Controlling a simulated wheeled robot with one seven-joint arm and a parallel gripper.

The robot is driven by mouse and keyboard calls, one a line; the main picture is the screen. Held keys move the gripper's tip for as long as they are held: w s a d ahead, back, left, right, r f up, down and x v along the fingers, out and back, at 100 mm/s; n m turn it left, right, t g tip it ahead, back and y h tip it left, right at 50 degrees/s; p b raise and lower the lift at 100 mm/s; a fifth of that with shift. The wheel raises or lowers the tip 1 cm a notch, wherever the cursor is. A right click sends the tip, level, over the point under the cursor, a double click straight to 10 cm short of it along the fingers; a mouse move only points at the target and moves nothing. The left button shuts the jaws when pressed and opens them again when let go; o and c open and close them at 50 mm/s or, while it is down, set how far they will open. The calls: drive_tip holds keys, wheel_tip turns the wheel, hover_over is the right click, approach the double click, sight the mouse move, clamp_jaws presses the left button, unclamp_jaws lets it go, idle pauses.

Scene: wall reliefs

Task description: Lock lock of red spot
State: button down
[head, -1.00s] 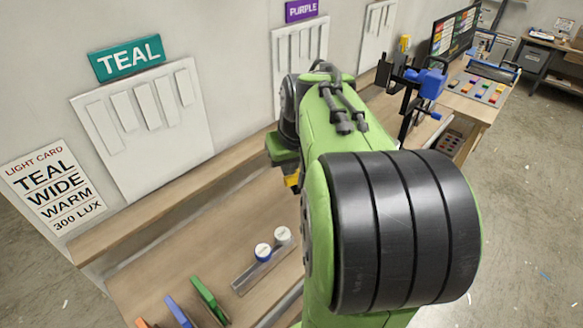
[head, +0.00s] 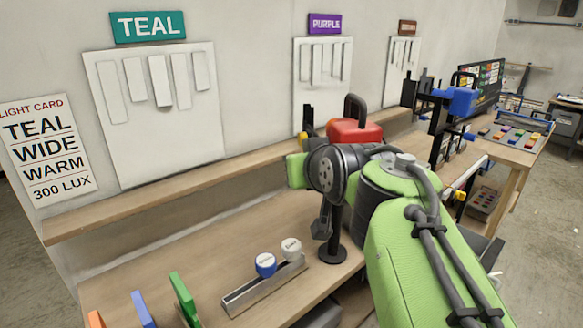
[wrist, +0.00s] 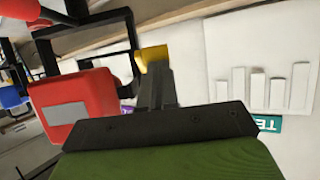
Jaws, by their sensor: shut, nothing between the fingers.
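The red spot (head: 355,131) is a red lamp with a black handle, on a stand behind my arm in the head view. In the wrist view its red housing (wrist: 75,105) fills the left side, inside a black frame. A yellow knob (wrist: 152,57), probably its lock, sits at the right side of that frame. My gripper (wrist: 157,78) is shut and empty, its dark fingertips just at the knob in the picture. I cannot tell whether they touch it. In the head view my arm hides most of the gripper and part of the lamp.
A blue spot (head: 458,98) stands to the right. A wall shelf (head: 150,202) runs behind under the TEAL panel (head: 155,115). On the bench (head: 215,250), a metal rail (head: 262,290) holds two round capped pieces, with coloured upright pieces at the left.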

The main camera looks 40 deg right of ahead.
drive_tip(key=f+b, duration=0.1)
drive_tip(key=b, duration=0.1)
drive_tip(key=w+f+b, duration=0.1)
drive_tip(key=shift+w+d+f, duration=0.1)
drive_tip(key=shift+d+f, duration=0.15)
drive_tip(key=shift+f, duration=0.05)
drive_tip(key=shift+r, duration=0.15)
drive_tip(key=shift+r+p, duration=0.65)
drive_tip(key=shift+r, duration=0.05)
